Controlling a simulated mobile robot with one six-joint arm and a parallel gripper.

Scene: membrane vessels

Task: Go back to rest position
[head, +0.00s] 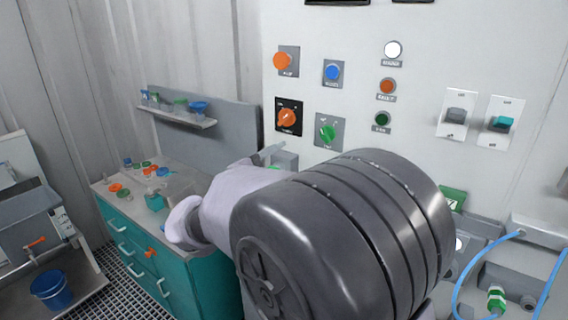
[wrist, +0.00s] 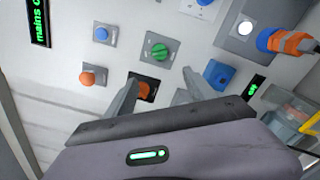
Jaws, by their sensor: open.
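My gripper (wrist: 160,78) shows in the wrist view with its two grey fingers spread apart and nothing between them. The fingers point at the white control panel (wrist: 60,50). A green knob (wrist: 158,50) lies just beyond the fingertips, and an orange knob on a black plate (wrist: 143,90) shows beside the left finger, partly hidden by it. I cannot tell whether a finger touches the panel. In the head view my arm reaches toward the panel (head: 420,60), and its large dark joint hides most of the gripper and the panel's lower part.
A teal drawer cabinet (head: 150,262) with small coloured items on top stands left of my arm. A small shelf (head: 178,117) hangs above it. Blue hoses (head: 462,290) hang at the lower right.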

